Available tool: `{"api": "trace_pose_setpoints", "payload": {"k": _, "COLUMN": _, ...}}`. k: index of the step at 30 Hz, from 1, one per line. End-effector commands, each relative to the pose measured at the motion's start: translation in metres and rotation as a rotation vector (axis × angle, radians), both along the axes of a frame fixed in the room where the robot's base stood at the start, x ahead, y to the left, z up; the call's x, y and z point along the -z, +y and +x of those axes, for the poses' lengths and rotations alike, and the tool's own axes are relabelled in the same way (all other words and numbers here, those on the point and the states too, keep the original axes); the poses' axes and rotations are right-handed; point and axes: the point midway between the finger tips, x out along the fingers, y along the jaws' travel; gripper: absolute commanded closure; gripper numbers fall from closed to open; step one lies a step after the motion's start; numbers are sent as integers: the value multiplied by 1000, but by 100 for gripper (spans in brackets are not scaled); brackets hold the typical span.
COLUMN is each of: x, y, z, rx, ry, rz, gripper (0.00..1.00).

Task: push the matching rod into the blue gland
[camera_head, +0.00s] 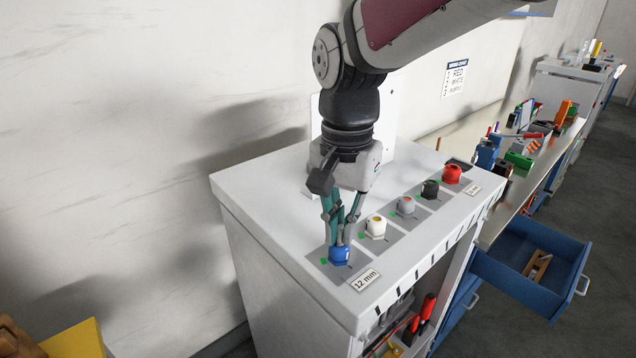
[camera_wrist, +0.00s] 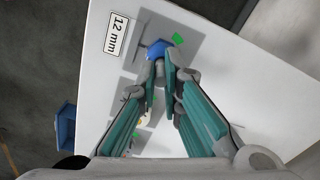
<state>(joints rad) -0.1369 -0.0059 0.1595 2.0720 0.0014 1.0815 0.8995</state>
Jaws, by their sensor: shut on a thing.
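The blue gland (camera_head: 340,255) sits at the near left end of a row of glands on the white cabinet top, beside a "12 mm" label (camera_head: 366,280). It also shows in the wrist view (camera_wrist: 162,48), just beyond my fingertips. My gripper (camera_head: 340,238) points down directly above the blue gland, its teal fingers drawn together at the tips. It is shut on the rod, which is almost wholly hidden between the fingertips. How far the rod reaches into the gland, or whether it does, I cannot tell.
White (camera_head: 376,228), grey (camera_head: 405,206), black (camera_head: 430,189) and red (camera_head: 452,174) glands continue the row to the right. A wall stands behind the cabinet. A blue drawer (camera_head: 510,285) hangs open at right, below a cluttered bench. The cabinet's front edge lies close to the row.

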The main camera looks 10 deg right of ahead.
Motion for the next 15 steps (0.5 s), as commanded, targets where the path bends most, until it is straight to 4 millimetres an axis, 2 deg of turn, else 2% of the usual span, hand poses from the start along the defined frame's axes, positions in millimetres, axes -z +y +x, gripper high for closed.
{"api": "trace_pose_setpoints", "payload": {"k": 15, "x": 5, "y": 1, "z": 1, "rx": 0, "ry": -6, "rz": 2, "gripper": 100}}
